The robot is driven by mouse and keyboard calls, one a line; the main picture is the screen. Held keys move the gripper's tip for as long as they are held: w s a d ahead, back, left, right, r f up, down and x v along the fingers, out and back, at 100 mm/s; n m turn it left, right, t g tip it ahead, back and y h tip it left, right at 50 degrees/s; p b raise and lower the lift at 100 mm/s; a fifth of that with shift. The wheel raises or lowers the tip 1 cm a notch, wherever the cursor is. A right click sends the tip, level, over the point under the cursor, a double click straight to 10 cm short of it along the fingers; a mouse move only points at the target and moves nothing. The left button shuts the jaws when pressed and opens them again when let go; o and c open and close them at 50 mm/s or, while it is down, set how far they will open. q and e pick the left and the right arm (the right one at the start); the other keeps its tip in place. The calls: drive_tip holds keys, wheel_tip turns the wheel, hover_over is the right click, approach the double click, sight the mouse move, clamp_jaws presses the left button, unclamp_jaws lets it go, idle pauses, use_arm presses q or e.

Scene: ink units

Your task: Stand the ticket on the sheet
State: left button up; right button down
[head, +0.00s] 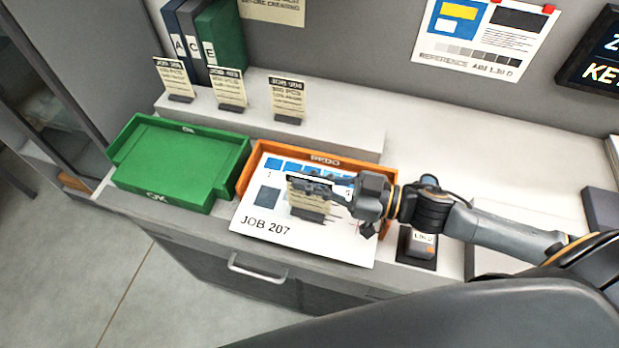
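The ticket (305,203) is a small cream card with a dark header and a dark foot. It is upright over the white sheet (262,226) marked JOB 207. The sheet lies across the orange REDO tray (245,176) and overhangs its front. My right gripper (312,187) reaches in from the right, with its fingers closed on the upper part of the ticket and hiding some of its print. The foot is at or just above the sheet; I cannot tell whether it touches. My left gripper is out of view.
A green OK tray (165,184) stands empty to the left. Three similar tickets (173,75), (229,87), (288,98) stand on the raised shelf (340,130) behind. A small dark device (420,242) sits right of the sheet. The counter at right is mostly clear.

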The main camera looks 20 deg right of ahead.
drive_tip(key=shift+f, duration=0.1)
drive_tip(key=c, duration=1.9)
unclamp_jaws()
drive_tip(key=shift+f, duration=0.1)
drive_tip(key=o, duration=0.4)
drive_tip(key=shift+s+d, duration=0.15)
drive_tip(key=shift+d, duration=0.05)
drive_tip(key=shift+r+b+v, duration=0.2)
drive_tip(key=shift+b+v, duration=0.1)
drive_tip(key=shift+v, duration=5.45)
